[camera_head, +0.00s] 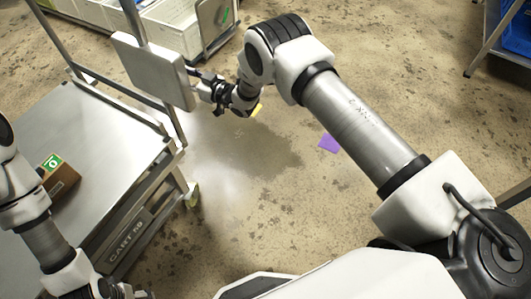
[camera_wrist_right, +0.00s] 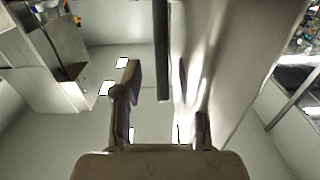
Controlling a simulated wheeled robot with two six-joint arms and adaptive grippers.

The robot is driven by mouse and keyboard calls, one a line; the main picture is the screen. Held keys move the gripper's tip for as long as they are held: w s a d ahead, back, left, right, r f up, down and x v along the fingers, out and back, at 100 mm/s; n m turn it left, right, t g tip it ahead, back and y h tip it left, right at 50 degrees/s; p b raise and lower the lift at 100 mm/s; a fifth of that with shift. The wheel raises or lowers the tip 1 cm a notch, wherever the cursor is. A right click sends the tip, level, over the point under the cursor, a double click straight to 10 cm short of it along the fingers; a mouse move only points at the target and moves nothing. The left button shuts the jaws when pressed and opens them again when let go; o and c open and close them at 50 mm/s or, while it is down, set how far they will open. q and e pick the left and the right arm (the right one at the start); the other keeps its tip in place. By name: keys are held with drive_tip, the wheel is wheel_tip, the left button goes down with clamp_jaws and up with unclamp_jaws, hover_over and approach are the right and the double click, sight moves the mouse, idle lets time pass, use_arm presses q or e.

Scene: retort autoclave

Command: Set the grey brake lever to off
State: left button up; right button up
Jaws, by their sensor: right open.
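I cannot make out the grey brake lever for certain in either view. A steel cart (camera_head: 95,140) stands at the left, with a light grey box-like panel (camera_head: 153,70) at its far upright. My right gripper (camera_head: 208,86) is beside the right edge of this panel. In the right wrist view the two fingers of my right gripper (camera_wrist_right: 163,105) stand apart with nothing visibly held. A dark upright bar (camera_wrist_right: 162,50) shows beyond them, beside a pale surface (camera_wrist_right: 215,50). My left gripper (camera_head: 128,291) is at the bottom edge, mostly cut off.
A brown carton (camera_head: 60,182) with a green label lies on the cart top. White crates (camera_head: 170,25) stand behind the cart. A purple sheet (camera_head: 328,143) and a dark wet patch (camera_head: 255,150) are on the floor. A rack with blue bins (camera_head: 517,35) is at top right.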

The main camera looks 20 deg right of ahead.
drive_tip(key=s+d+f+m+g+h+p, duration=0.1)
drive_tip(key=s+d+f, duration=0.3)
drive_tip(key=s, duration=0.5)
drive_tip(key=s+d+f+m+g+h+p, duration=0.1)
drive_tip(key=s+d+f+g+h, duration=0.3)
drive_tip(key=s, duration=0.5)
drive_tip(key=s+d+f+m+g+h+p, duration=0.2)
drive_tip(key=s+d+f, duration=0.4)
drive_tip(key=s, duration=0.3)
drive_tip(key=shift+s+d+m+g+h, duration=0.2)
drive_tip(key=shift+d+m+g+h, duration=0.1)
drive_tip(key=shift+m+h, duration=0.45)
